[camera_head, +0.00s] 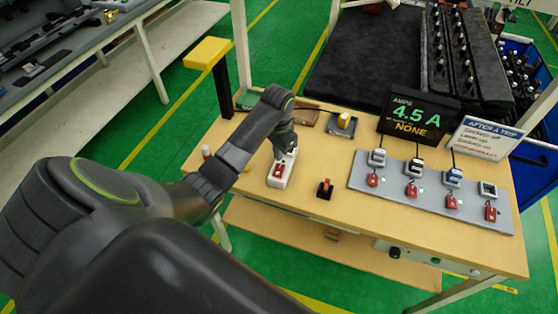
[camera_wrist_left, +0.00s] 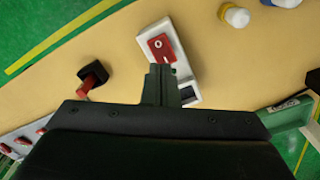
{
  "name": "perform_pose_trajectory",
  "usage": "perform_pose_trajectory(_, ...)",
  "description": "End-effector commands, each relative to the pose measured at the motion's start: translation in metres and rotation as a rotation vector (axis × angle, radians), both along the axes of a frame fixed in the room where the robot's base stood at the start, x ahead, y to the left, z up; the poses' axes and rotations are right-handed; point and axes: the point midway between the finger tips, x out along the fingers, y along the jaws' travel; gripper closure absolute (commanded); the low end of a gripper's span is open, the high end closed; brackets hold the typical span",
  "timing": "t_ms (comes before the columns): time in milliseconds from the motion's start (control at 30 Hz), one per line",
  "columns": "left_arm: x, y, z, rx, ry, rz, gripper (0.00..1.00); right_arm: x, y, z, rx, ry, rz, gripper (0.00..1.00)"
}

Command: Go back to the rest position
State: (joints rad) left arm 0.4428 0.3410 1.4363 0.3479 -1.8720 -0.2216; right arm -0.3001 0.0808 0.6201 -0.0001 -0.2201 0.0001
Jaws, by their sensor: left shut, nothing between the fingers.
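My left gripper (camera_head: 287,146) is at the far end of the white switch box (camera_head: 276,182) on the wooden table. Its fingers are shut with nothing between them. In the left wrist view the closed fingers (camera_wrist_left: 162,75) show just in front of the red rocker (camera_wrist_left: 161,46) of the box, over its white housing (camera_wrist_left: 185,75). I cannot tell whether they touch the box. The rocker shows a white mark. My right gripper is not in view.
A red piece in a black base (camera_head: 325,189) stands right of the box. A grey board (camera_head: 398,201) holds several units with red tags. Behind it stand a display (camera_head: 415,117) reading 4.5 A, NONE and a white sign (camera_head: 487,138). A yellow-topped post (camera_head: 207,53) rises at the table's left.

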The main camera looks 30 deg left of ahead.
Motion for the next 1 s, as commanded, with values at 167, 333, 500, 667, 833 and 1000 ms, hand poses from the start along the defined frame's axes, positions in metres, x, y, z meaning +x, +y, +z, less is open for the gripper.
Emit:
perform_pose_trajectory(167,0.000,0.000,0.001,0.000,0.001,0.000,1.00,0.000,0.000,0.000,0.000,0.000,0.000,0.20)
perform_pose_trajectory(333,0.000,0.000,0.001,0.000,0.001,0.000,1.00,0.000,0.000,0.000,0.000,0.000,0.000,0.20)
perform_pose_trajectory(500,0.000,0.000,0.001,-0.001,0.001,0.000,1.00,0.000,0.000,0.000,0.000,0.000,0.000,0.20)
perform_pose_trajectory(667,-0.014,-0.002,-0.009,0.003,-0.008,0.006,1.00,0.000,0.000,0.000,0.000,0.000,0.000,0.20)
perform_pose_trajectory(833,-0.063,-0.009,-0.035,0.021,-0.052,0.036,1.00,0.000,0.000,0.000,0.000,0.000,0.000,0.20)
perform_pose_trajectory(1000,-0.126,-0.017,-0.050,0.037,-0.122,0.088,1.00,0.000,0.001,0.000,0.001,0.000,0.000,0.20)
